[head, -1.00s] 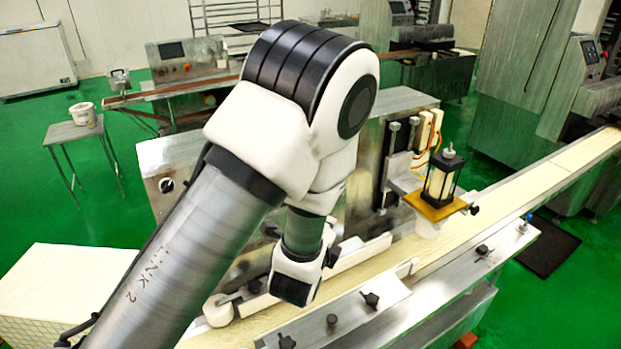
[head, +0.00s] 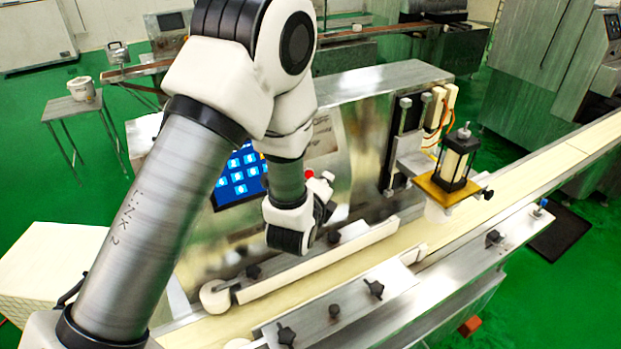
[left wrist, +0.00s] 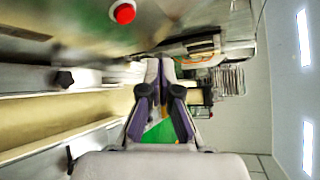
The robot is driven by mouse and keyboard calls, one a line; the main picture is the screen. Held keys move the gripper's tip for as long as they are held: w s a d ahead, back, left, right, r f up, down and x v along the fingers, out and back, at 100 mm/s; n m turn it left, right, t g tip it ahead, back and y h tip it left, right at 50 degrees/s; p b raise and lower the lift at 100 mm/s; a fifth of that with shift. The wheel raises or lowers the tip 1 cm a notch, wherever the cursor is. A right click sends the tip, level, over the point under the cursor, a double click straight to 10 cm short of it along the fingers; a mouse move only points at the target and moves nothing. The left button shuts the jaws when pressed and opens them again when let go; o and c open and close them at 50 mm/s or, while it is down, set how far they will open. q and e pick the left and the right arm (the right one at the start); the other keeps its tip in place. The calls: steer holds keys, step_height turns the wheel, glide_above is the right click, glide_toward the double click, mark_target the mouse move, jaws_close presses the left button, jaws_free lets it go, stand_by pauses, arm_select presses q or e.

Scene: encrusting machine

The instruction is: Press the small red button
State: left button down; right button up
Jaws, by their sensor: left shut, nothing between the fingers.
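The small red button (head: 309,174) is on the steel front of the encrusting machine, right of a blue touch screen (head: 240,178). In the head view it is partly hidden by my left wrist. In the left wrist view the red button (left wrist: 123,13) sits in a pale ring at the top, left of and apart from the fingers. My left gripper (left wrist: 160,64) is shut and empty, and its fingers point along the machine front. In the head view its fingers are hard to make out beside the wrist. My right gripper is in neither view.
A cream conveyor belt (head: 455,233) runs below the machine front, with a white guide bar (head: 318,262) and black knobs along its edge. A yellow plate (head: 446,192) with a black-framed part stands over the belt at right. A white box (head: 45,270) is at the lower left.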

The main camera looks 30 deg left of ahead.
arm_select(q)
steer(key=a, duration=0.1)
steer(key=w+a+f, duration=0.1)
steer(key=a, duration=0.1)
steer(key=shift+w+a+f+b, duration=0.2)
steer(key=shift+w+f+b, duration=0.1)
steer(key=shift+w+f, duration=0.1)
steer(key=shift+a+f, duration=0.1)
stand_by(1.0)
steer(key=shift+w+a+f, duration=0.15)
steer(key=shift+w+a, duration=0.05)
steer(key=shift+a, duration=0.05)
steer(key=shift+w+a+f, duration=0.1)
steer(key=shift+w+a, duration=0.05)
steer(key=shift+a, duration=0.1)
stand_by(0.9)
steer(key=shift+d, duration=0.1)
steer(key=shift+s+d+r, duration=0.35)
steer(key=shift+d, duration=0.15)
